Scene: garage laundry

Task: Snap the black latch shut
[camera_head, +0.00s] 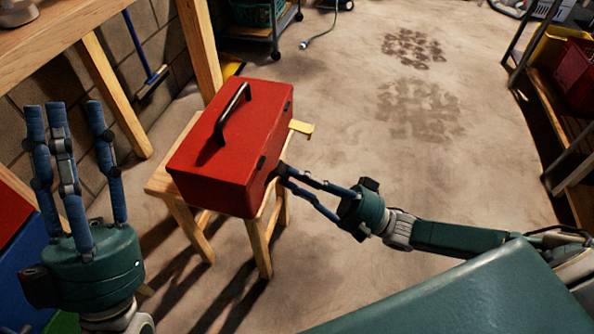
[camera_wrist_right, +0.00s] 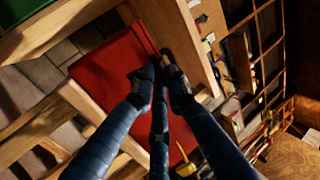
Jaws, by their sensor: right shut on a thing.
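A red toolbox (camera_head: 222,150) with a black carry handle (camera_head: 232,113) sits on a small wooden stool, its lid down. A small black latch (camera_head: 262,163) shows on its right-facing side, near the lid seam. My right gripper (camera_head: 280,172) has its fingertips at that side, just beside this latch. In the right wrist view the fingertips (camera_wrist_right: 160,78) are close together against the red toolbox (camera_wrist_right: 110,80), on a small dark part that they mostly hide. My left gripper (camera_head: 66,108) is open and empty, fingers pointing up, left of the toolbox.
The wooden stool (camera_head: 160,182) carries the toolbox. A yellow piece (camera_head: 301,127) sticks out beyond the toolbox. A wooden workbench (camera_head: 60,30) stands at upper left, a shelf with a red bin (camera_head: 578,75) at right.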

